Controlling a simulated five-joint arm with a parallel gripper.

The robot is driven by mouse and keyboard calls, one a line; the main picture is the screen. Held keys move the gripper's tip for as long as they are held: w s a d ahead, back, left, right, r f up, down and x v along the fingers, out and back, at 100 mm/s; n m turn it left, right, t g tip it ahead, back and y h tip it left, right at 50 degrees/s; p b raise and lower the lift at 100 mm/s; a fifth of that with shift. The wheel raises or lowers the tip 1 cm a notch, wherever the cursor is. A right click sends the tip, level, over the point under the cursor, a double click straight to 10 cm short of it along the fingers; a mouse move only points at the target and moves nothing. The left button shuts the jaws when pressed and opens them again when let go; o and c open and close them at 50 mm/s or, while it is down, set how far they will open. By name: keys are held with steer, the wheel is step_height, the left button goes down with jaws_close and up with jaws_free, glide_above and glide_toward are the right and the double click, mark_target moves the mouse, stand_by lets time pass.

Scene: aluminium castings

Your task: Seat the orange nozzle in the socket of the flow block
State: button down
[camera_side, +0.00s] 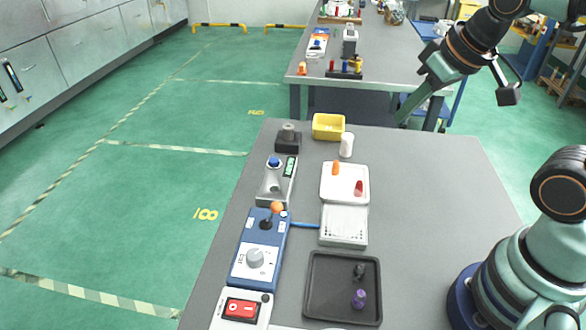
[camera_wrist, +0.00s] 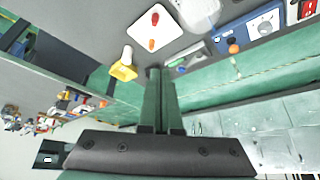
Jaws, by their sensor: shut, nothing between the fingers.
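The orange nozzle (camera_side: 335,168) stands on a white tray (camera_side: 328,196) on the near table, with a red piece (camera_side: 358,188) beside it. The orange nozzle also shows in the wrist view (camera_wrist: 152,44). My gripper (camera_side: 402,120) is shut and empty, high up beyond the tray, past the table's back edge. Its fingers are together in the wrist view (camera_wrist: 160,72). A dark block with a round grey top (camera_side: 288,140) stands at the table's back left and may be the flow block; I cannot make out its socket.
A yellow bin (camera_side: 328,127) and white cylinder (camera_side: 346,145) stand behind the tray. A blue control box (camera_side: 245,270), a blue-knobbed device (camera_side: 270,188) and a white unit (camera_side: 343,236) are nearby. A black tray (camera_side: 320,306) holds dark and purple pieces. The table's right side is clear.

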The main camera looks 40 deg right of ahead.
steer(key=c, duration=0.7)
jaws_free()
